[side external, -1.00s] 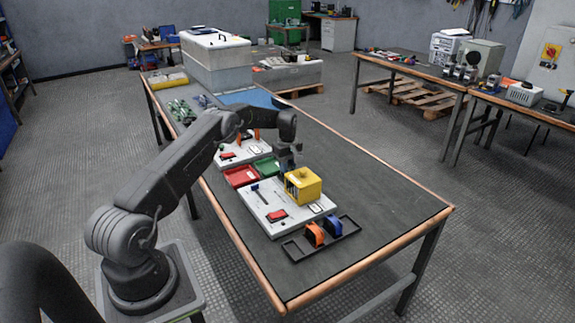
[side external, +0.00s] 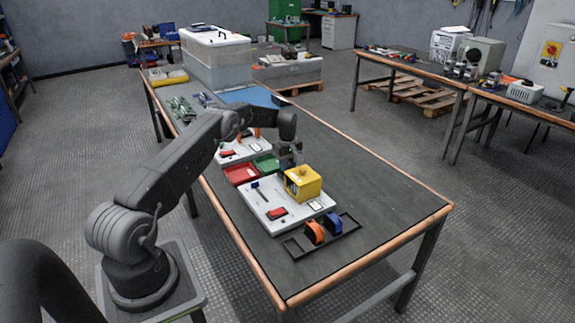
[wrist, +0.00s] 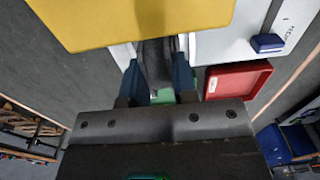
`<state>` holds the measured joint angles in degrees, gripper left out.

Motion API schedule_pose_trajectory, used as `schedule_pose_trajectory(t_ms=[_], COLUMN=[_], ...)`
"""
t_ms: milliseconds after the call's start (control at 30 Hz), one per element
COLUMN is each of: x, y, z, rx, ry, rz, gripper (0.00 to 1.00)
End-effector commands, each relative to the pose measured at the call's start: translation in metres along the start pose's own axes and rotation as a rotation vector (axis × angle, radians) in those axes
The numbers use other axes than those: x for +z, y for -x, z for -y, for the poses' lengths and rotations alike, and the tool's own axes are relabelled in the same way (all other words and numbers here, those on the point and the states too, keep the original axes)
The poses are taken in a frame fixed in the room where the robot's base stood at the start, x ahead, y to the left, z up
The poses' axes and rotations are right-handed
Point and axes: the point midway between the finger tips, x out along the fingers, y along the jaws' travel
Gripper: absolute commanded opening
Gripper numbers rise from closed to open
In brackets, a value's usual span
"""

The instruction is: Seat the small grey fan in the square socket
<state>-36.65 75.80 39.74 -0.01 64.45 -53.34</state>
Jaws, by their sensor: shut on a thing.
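My gripper (wrist: 155,85) points down behind the yellow box and also shows in the side view (side external: 289,160). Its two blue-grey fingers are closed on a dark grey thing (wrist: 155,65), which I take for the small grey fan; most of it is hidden. The yellow box (side external: 303,182) stands on a light grey board (side external: 268,212), with a dark, slatted-looking area on its left face. In the wrist view the yellow box (wrist: 130,20) covers the top left, close to the fingers. I cannot make out the square socket clearly.
A red tray (side external: 241,174) and a green tray (side external: 266,164) lie behind the board. A blue-topped lever (side external: 257,187) and a red block (side external: 277,213) are on it. A dark rack (side external: 296,246) with orange and blue parts stands in front. The bench's right side is clear.

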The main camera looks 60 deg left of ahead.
Motion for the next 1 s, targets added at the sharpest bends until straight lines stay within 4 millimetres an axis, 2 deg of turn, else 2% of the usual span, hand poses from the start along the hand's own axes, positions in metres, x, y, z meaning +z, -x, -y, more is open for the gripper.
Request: schedule_pose_trajectory(t_ms=[567, 600, 900, 1000], x=[-0.0001, -0.0001, 0.0000, 0.0000], y=[-0.0038, -0.0039, -0.0039, -0.0040], z=[-0.0001, -0.0001, 0.0000, 0.0000], rx=[0.000, 0.001, 0.000, 0.000], ry=[0.000, 0.000, 0.000, 0.000], rz=[0.000, 0.000, 0.000, 0.000], gripper=[0.05, 0.27, 0.56, 0.56])
